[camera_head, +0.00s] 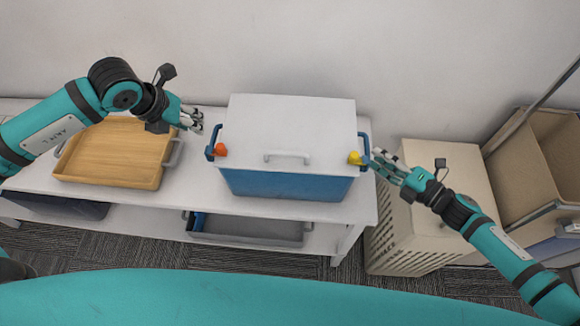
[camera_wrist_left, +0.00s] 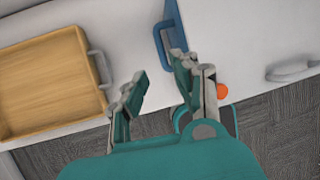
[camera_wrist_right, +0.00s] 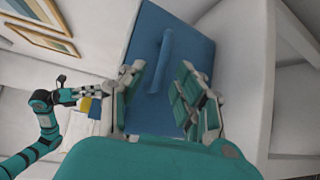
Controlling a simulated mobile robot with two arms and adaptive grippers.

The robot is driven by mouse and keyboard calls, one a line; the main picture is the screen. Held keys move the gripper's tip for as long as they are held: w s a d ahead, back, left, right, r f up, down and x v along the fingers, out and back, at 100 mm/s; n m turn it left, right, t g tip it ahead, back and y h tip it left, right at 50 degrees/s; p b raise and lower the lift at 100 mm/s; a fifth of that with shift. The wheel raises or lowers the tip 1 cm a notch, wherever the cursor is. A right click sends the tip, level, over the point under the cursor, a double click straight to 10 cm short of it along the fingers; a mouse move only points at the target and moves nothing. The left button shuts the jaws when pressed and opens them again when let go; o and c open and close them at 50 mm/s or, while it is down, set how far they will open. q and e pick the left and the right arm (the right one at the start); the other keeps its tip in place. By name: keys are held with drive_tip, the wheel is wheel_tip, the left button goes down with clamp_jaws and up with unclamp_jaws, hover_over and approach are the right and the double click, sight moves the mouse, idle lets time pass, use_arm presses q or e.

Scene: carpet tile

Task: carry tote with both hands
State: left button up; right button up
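The tote (camera_head: 285,186) is blue with a white lid (camera_head: 290,125) and stands on a white table. It has a blue handle at each end, an orange clip (camera_head: 220,149) on the left and a yellow clip (camera_head: 355,158) on the right. My left gripper (camera_head: 198,120) is open and empty, just left of and behind the left handle (camera_head: 211,142); in the left wrist view the handle (camera_wrist_left: 159,45) is beyond the fingertips. My right gripper (camera_head: 376,163) is open beside the right handle (camera_head: 364,148); in the right wrist view the handle (camera_wrist_right: 166,58) lies ahead, between the spread fingers. I cannot tell whether they touch.
A wooden tray (camera_head: 110,152) with grey handles sits on the table (camera_head: 195,205) left of the tote. A grey bin (camera_head: 245,229) lies on the lower shelf. A beige crate (camera_head: 408,238) and a cardboard box (camera_head: 550,150) stand right. A wall is behind.

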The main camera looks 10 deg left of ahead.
drive_tip(key=v, duration=0.8)
drive_tip(key=shift+f, duration=0.1)
